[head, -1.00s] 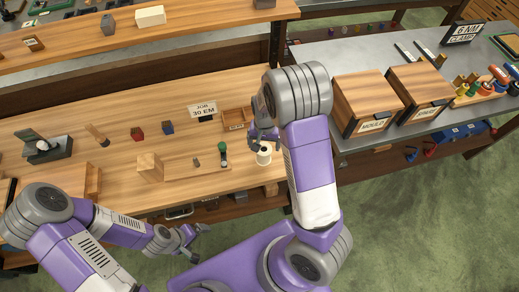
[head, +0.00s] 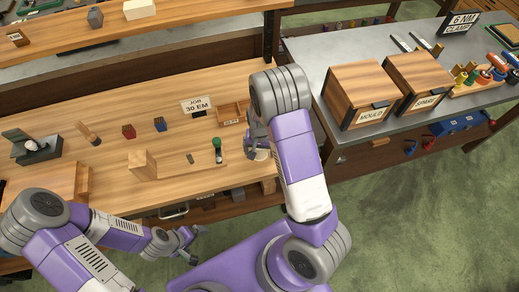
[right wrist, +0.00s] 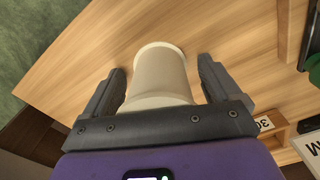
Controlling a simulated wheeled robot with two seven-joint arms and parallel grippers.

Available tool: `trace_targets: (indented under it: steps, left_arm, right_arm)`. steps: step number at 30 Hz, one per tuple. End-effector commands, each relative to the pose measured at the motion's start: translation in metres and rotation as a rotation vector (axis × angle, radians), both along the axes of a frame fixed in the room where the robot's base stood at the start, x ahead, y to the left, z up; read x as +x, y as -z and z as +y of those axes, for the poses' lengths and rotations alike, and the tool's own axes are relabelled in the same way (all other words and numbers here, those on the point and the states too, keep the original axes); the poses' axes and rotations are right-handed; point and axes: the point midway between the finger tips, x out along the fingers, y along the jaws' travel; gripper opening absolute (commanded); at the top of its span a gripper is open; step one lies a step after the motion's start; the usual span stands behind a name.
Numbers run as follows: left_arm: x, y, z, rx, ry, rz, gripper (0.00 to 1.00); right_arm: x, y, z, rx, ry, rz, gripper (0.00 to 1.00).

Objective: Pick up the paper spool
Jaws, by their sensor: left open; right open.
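The paper spool (right wrist: 160,75) is a cream-white cylinder with a wider rim, standing on the wooden bench. It is between the two fingers of my right gripper (right wrist: 162,88) in the right wrist view, with a gap visible on each side. In the head view the spool (head: 262,155) is near the bench's right front corner, partly hidden by my right arm and gripper (head: 255,145). My right gripper is open around it. My left gripper (head: 193,242) is open and empty, low in front of the bench, away from the spool.
A green-topped tool (head: 217,146) and a wooden block (head: 144,163) stand left of the spool. A small wooden tray (head: 232,113) and a "JOB 30 EM" sign (head: 196,105) are behind it. The grey side table (head: 350,52) holds wooden boxes marked MOULD (head: 365,93) and SPARE.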

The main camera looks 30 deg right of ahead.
Motion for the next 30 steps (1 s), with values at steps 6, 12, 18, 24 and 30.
trace_targets:
  steps: [6,12,18,24,30]
  left_arm:
    - [0.0,-0.001,0.0,0.0,0.0,0.0,0.95]
    - [0.0,-0.001,0.0,0.0,0.0,0.0,0.95]
    - [0.0,-0.001,0.0,0.0,0.0,0.0,0.95]
    - [0.0,-0.004,0.0,0.0,0.0,0.0,0.95]
    - [0.0,-0.016,0.0,0.0,0.0,0.0,0.95]
  right_arm:
    - [0.0,-0.001,0.0,0.0,0.0,-0.001,0.83]
    - [0.0,-0.001,0.0,0.001,0.0,-0.001,0.52]
    - [0.0,-0.001,0.0,0.001,0.0,-0.001,0.34]
    - [0.001,-0.009,0.0,0.001,0.0,-0.002,0.34]
    - [0.001,-0.048,0.0,0.001,-0.002,-0.006,0.34]
